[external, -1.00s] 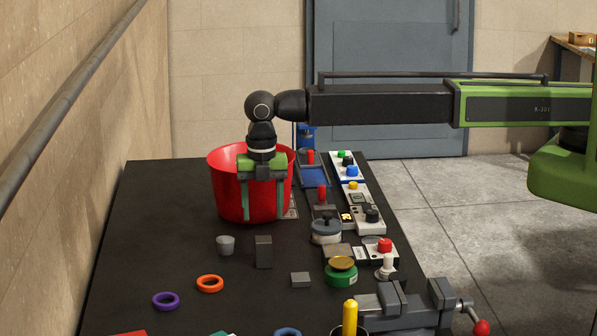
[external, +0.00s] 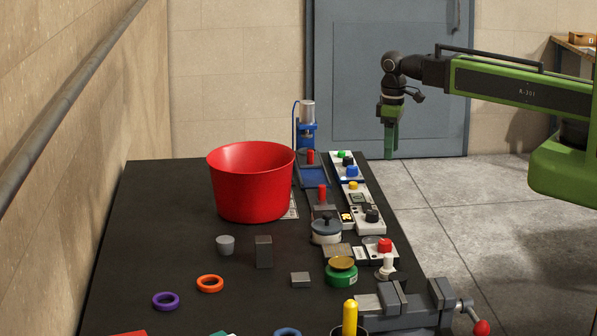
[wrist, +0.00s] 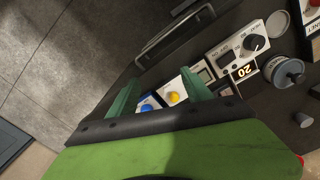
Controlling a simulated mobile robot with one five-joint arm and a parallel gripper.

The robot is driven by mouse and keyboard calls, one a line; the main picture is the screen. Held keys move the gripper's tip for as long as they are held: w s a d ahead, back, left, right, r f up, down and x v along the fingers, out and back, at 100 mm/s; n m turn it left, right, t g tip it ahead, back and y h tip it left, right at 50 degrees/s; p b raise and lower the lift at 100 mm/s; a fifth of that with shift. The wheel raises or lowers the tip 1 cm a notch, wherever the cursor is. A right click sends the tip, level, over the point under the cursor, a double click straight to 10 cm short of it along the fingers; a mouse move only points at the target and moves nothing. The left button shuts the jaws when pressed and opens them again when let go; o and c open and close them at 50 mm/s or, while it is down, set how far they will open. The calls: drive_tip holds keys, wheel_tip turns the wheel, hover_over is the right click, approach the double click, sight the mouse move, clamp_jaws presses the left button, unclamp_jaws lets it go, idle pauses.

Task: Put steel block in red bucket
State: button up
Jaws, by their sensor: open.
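The red bucket (external: 250,190) stands upright on the black table, left of centre in the external view; its floor is hidden. A dark grey upright block (external: 264,252) stands in front of it, and a smaller, flat grey block (external: 300,280) lies nearer the camera. I cannot tell which is the steel block. My gripper (external: 391,154) hangs pointing down beyond the table's right edge, apart from the bucket and both blocks. In the wrist view my gripper (wrist: 161,88) is open, with nothing visible between its green fingers.
A small grey cup (external: 225,245), an orange ring (external: 210,284) and a purple ring (external: 166,301) lie on the table. Button boxes (external: 352,196) and instruments line the right edge. A vise (external: 405,305) is at the front right. The table left of the bucket is clear.

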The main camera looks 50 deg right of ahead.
drive_tip(key=shift+o, duration=0.3)
drive_tip(key=s+d+m, duration=0.4)
drive_tip(key=d, duration=0.2)
drive_tip(key=shift+d, duration=0.4)
drive_tip(key=shift+o, duration=0.8)
drive_tip(key=shift+a, duration=0.1)
